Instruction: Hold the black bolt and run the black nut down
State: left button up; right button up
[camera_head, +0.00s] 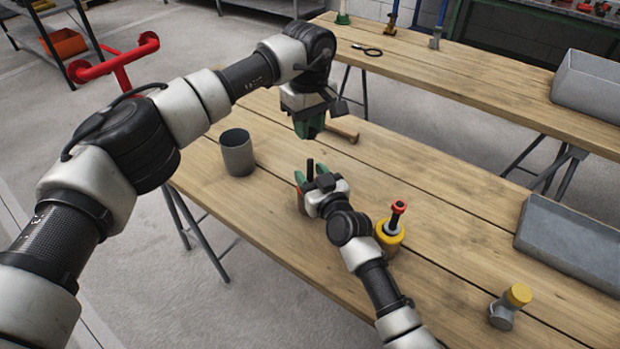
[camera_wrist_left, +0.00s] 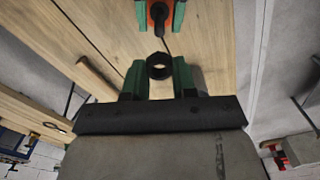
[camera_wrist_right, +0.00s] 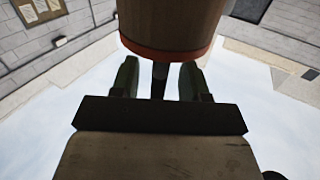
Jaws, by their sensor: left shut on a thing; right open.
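My left gripper (camera_head: 309,131) points down above the table; in the left wrist view (camera_wrist_left: 159,80) its green fingers are shut on the black nut (camera_wrist_left: 159,72), a dark ring with an open hole. The head view hardly shows the nut. The black bolt (camera_head: 310,167) stands upright below, a little toward the front, apart from the nut. My right gripper (camera_head: 309,181) is low, with its green fingers open on either side of the bolt. A brown, orange-rimmed round stand (camera_wrist_right: 172,25) is at the right fingers and partly hides them in the right wrist view.
A grey cup (camera_head: 237,155) stands to the left. A wooden handle (camera_head: 343,133) lies behind my left gripper. A yellow piece with a red top (camera_head: 390,236) stands close beside my right arm. A grey tray (camera_head: 570,240) and a yellow-capped fitting (camera_head: 510,306) are at the right.

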aim_at(309, 159)
jog(key=shift+w+a, duration=0.1)
jog(key=shift+w, duration=0.2)
grip_shut()
pick_arm(q)
jog(key=shift+f, duration=2.45)
jog(key=shift+f, duration=0.9)
jog(key=shift+f, duration=0.6)
